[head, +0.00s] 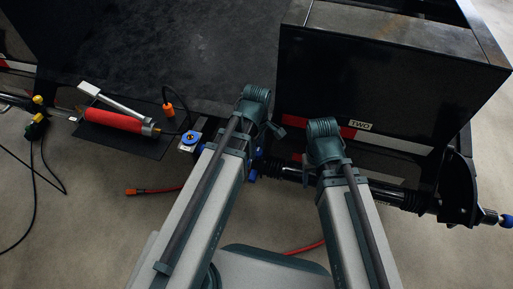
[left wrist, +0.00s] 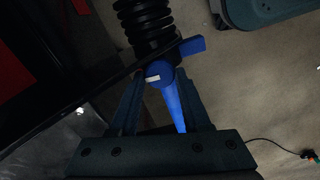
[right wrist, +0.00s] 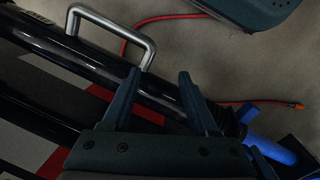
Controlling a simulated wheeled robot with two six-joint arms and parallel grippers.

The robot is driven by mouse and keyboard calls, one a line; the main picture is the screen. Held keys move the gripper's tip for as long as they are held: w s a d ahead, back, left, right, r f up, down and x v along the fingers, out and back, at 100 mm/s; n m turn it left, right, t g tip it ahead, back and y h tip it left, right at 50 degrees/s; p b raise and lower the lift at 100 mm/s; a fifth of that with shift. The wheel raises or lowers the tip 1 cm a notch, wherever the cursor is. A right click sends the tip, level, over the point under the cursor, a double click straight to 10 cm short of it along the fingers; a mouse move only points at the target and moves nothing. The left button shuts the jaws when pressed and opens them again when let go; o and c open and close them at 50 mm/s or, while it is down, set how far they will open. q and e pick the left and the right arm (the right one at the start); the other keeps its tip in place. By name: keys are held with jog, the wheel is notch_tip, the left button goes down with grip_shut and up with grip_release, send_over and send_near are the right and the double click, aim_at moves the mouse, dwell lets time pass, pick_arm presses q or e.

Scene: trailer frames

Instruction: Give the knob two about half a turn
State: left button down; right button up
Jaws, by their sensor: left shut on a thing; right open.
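A blue knob with a bar-like grip (left wrist: 172,100) stands between the fingers of my left gripper (left wrist: 160,84) in the left wrist view, and the gripper is shut on it. A second blue arm of it reaches up and right beside black bellows (left wrist: 148,25). In the head view small blue parts (head: 252,175) show beside my left arm; the fingertips there are mostly hidden. A white label reading TWO (head: 360,125) is on the dark frame at the right. My right gripper (right wrist: 157,84) is open and empty above black tubes.
A bent metal handle (right wrist: 112,22) stands by the right fingers in the right wrist view. A red hand pump (head: 118,121) lies on a dark mat at the left. A red hose with connector (head: 150,190) lies on the floor. A black coupling (head: 458,190) is at the right.

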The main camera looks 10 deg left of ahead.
pick_arm(q)
jog(key=shift+m, duration=0.8)
jog(key=shift+c, duration=1.9)
grip_release()
jog(key=n, duration=0.3)
jog(key=shift+n, duration=0.4)
jog(key=n, duration=0.3)
jog(key=shift+s+n, duration=0.1)
jog(key=shift+n, duration=0.2)
notch_tip(320, 180, up, 14)
jog(key=p, duration=1.3)
jog(key=shift+p, duration=0.4)
jog(key=shift+f, duration=0.15)
